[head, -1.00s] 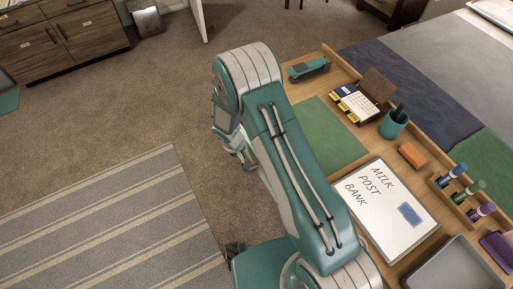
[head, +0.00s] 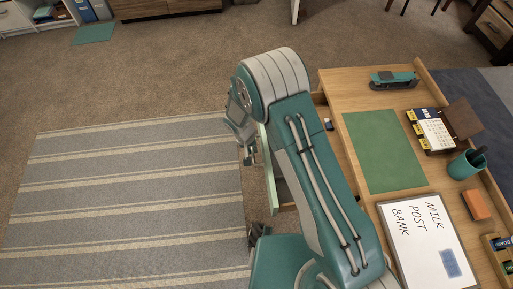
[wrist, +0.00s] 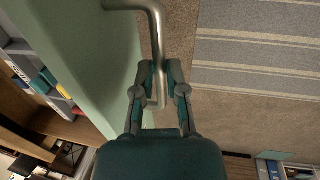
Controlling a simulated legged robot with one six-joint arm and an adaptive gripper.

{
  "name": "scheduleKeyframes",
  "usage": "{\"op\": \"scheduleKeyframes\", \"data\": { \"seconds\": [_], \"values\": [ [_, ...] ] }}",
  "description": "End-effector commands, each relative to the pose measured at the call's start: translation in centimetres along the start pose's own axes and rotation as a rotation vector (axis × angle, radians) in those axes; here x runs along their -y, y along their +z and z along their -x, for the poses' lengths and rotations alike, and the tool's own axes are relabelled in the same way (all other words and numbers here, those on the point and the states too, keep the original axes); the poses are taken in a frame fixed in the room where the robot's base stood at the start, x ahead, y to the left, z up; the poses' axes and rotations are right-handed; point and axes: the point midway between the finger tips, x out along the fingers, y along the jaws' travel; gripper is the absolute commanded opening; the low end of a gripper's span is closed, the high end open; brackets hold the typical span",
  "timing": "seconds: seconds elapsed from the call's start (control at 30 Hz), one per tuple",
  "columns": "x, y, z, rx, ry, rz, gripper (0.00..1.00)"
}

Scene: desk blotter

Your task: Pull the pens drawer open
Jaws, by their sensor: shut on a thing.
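The drawer has a pale green front (head: 267,168), which shows left of my arm in the head view. It stands out from the desk, with part of the open inside visible behind it. In the wrist view the green front (wrist: 95,45) carries a bent metal bar handle (wrist: 156,35). My gripper (wrist: 160,72) is shut on this handle, one finger on each side of the bar. In the head view my gripper (head: 249,155) is at the outer side of the front, partly hidden by my wrist. My arm covers much of the drawer.
The desk top bears a green blotter (head: 385,150), a whiteboard (head: 425,250), a stapler (head: 393,79), a calendar (head: 435,133) and a teal cup (head: 467,165). A striped rug (head: 135,200) lies on the floor left of the drawer, with clear room there.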

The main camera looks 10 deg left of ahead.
Motion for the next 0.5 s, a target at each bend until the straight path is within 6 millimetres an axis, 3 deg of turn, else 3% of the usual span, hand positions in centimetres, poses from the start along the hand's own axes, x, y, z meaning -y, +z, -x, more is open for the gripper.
{"op": "scheduleKeyframes", "data": {
  "seconds": [0.27, 0.3, 0.37, 0.5],
  "values": [
    [0.01, 0.13, -0.21, 0.003, 0.000, 0.000, 0.00],
    [0.01, 0.14, -0.22, 0.003, 0.000, 0.001, 0.21],
    [0.00, 0.13, -0.21, 0.003, 0.001, 0.000, 0.48],
    [-0.03, 0.09, -0.13, 0.002, 0.000, 0.000, 0.51]
  ]
}}
